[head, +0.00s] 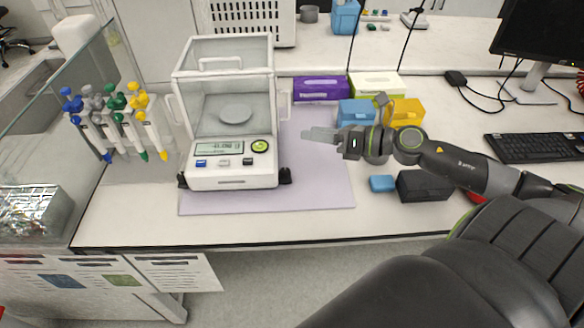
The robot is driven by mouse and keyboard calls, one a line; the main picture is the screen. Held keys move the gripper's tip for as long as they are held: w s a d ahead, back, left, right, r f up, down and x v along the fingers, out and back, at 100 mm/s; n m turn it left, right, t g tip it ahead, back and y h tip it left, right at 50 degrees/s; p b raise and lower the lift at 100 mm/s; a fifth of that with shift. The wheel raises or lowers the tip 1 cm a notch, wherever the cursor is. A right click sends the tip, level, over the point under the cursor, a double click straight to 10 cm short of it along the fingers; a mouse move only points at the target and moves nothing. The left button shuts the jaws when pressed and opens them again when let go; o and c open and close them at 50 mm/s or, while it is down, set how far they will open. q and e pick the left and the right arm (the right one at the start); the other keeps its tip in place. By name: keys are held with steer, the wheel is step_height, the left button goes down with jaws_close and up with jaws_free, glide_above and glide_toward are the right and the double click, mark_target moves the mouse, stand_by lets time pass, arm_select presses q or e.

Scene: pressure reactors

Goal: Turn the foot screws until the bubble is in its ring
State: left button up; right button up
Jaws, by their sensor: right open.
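A white analytical balance (231,177) with a clear glass draft shield stands on a pale lilac mat (315,190). A black foot screw (183,181) shows at its front left corner and another foot screw (285,176) at its front right. A round yellow-green level (261,146) sits on the front panel, right of the display; the bubble is too small to place in its ring. My right gripper (308,134) is open and empty, to the right of the balance and apart from it, pointing left over the mat. My left gripper is not in view.
Several pipettes (120,125) hang on a rack at the left. Purple (320,89) and yellow-green boxes stand behind the mat. Blue and yellow boxes, a small blue block (382,184) and a black box (424,186) lie right. The mat's front right is clear.

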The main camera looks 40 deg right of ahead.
steer(key=d+f+n+g, duration=0.2)
steer(key=n+g, duration=0.2)
steer(key=n, duration=0.2)
steer(key=n+g+h+p, duration=0.2)
steer(key=n+g, duration=0.1)
glide_toward(288, 171)
steer(key=x, duration=0.8)
steer(key=shift+w+a+f, duration=0.15)
